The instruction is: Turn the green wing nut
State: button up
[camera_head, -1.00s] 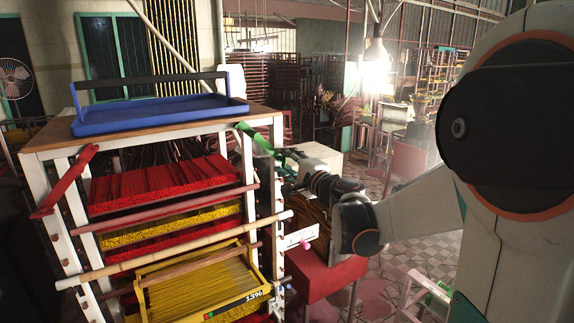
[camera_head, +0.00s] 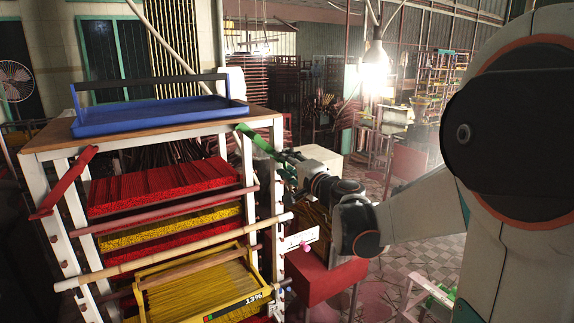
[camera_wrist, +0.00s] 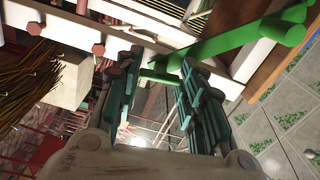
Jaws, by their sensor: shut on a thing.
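The green wing nut (camera_wrist: 226,42) is a bright green bar with rounded ends, mounted at the white rack frame. In the head view it slants down to the right from the rack's top right corner (camera_head: 256,139). My gripper (camera_wrist: 158,88) has its two dark teal fingers on either side of the nut's lower left part in the wrist view, and is shut on it. In the head view my gripper (camera_head: 284,160) is at the nut's lower right end, at the rack's right side. The exact contact is partly hidden by the fingers.
The rack's wooden top (camera_head: 150,141) carries a blue tray (camera_head: 160,112). Red and yellow incense stacks (camera_head: 165,187) fill its shelves. A bamboo pole (camera_head: 180,250) crosses the front. A red table (camera_head: 328,277) stands to the right. Tiled floor (camera_head: 415,262) lies beyond it.

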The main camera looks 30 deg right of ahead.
jog(key=o, duration=1)
jog(key=shift+s+a, duration=0.1)
jog(key=shift+o, duration=0.2)
